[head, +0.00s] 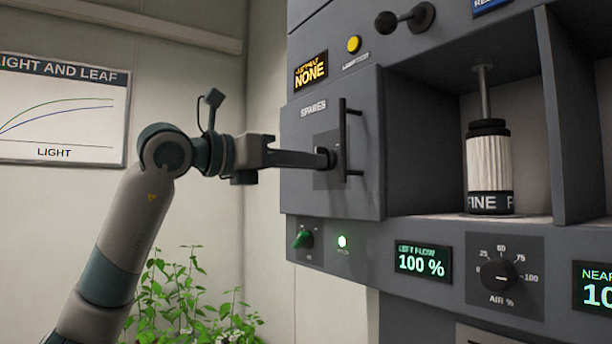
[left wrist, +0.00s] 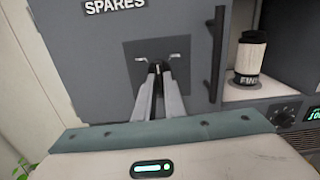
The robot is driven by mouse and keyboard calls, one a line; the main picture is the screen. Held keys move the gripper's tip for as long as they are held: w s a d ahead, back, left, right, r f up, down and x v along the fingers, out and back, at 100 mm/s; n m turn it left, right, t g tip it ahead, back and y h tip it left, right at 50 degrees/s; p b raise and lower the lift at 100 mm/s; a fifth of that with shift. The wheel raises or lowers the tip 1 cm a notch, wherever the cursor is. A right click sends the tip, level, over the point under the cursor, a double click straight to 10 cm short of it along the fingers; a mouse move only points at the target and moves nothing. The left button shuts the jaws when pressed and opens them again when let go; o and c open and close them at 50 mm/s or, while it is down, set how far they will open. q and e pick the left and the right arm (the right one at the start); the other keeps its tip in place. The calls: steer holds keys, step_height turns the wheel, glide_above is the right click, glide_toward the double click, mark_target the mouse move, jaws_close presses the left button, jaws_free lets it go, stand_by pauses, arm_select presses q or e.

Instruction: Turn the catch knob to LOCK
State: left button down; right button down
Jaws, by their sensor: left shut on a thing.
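The catch knob (left wrist: 158,67) is a small dark knob on a dark square plate (head: 321,177) on the grey SPARES door (head: 300,135). My left gripper (head: 326,158) reaches in from the left and is shut on the knob. In the left wrist view both fingers (left wrist: 158,75) close around it against the plate (left wrist: 135,50). Small pale marks sit on the plate on either side of the fingertips, too small to read. The fingers hide most of the knob, so I cannot tell which way it points. My right gripper is not in view.
A dark vertical bar handle (head: 343,135) stands out just right of the knob. Right of the door is an open bay with a white pleated FINE cartridge (head: 489,165). Plants (head: 185,300) stand below my arm.

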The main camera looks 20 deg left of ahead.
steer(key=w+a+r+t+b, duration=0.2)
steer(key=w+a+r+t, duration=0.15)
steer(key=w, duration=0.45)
arm_select(q)
steer(key=shift+s+d+r+n+b, duration=0.1)
steer(key=shift+n+b, duration=0.7)
steer(key=shift+n, duration=1.4)
steer(key=shift+r+n+b, duration=0.1)
steer(key=shift+n+b, duration=0.7)
steer(key=shift+n, duration=1.4)
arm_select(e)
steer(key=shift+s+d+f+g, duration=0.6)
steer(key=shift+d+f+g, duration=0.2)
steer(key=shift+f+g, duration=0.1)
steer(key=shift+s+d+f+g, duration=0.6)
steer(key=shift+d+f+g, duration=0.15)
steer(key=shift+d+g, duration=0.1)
arm_select(q)
steer(key=c, duration=1.8)
jaws_free()
steer(key=shift+c, duration=0.2)
steer(key=shift+f, duration=0.1)
